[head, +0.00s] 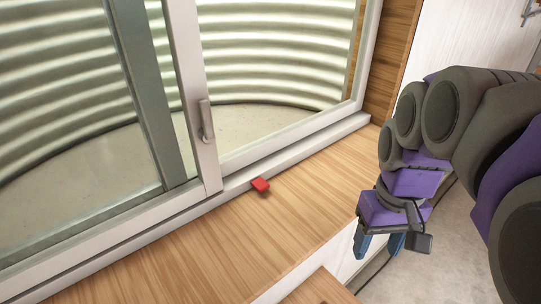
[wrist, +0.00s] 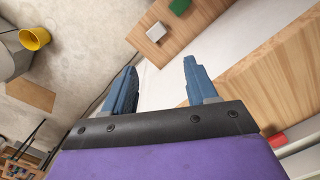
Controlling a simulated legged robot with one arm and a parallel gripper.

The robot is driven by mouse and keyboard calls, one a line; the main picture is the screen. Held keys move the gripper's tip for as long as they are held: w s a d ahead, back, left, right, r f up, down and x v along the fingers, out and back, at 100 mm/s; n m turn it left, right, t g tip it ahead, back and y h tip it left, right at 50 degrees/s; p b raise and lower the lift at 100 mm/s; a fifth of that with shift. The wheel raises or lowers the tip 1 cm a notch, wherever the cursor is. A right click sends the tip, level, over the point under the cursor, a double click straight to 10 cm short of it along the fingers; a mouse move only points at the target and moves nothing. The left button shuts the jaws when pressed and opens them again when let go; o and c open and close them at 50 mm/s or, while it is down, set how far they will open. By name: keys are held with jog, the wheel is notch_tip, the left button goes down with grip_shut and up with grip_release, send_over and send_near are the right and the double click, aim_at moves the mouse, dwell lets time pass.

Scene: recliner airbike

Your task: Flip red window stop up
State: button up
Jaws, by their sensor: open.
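The red window stop (head: 260,185) lies flat at the base of the window frame, over the edge of the wooden sill (head: 210,240), just right of the sliding pane's lower corner. In the wrist view a red piece (wrist: 277,140) shows at the right edge, beside the white frame. It looks like the same stop. My gripper (head: 380,245) is to the right of the stop, beyond the sill's front edge, apart from it and pointing down. In the wrist view its two blue fingers (wrist: 160,85) are spread with nothing between them.
The sliding window has a grey handle (head: 206,120) on its white frame (head: 190,90). Corrugated metal stands outside. The sill top around the stop is clear. In the wrist view, a wooden surface holds a white block (wrist: 156,31) and a green block (wrist: 180,6); a yellow bucket (wrist: 35,39) is at left.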

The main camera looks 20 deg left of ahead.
jog(key=w+a+r+n+p, duration=0.35)
jog(key=a+r+p, duration=0.25)
jog(key=a+r, duration=0.45)
jog(key=w+a+r+n+p, duration=0.4)
jog(key=a+r, duration=0.4)
jog(key=a, duration=0.5)
jog(key=b, duration=0.5)
send_over(266, 187)
notch_tip(266, 187, down, 11)
jog(key=shift+m+t, duration=0.25)
jog(key=shift+t, duration=0.15)
jog(key=f, duration=0.4)
jog(key=a+f, duration=0.1)
jog(key=f, duration=0.1)
jog(key=shift+d+f+p, duration=0.2)
jog(key=shift+f+p, duration=0.1)
jog(key=shift+f, duration=0.05)
jog(key=shift+d, duration=0.25)
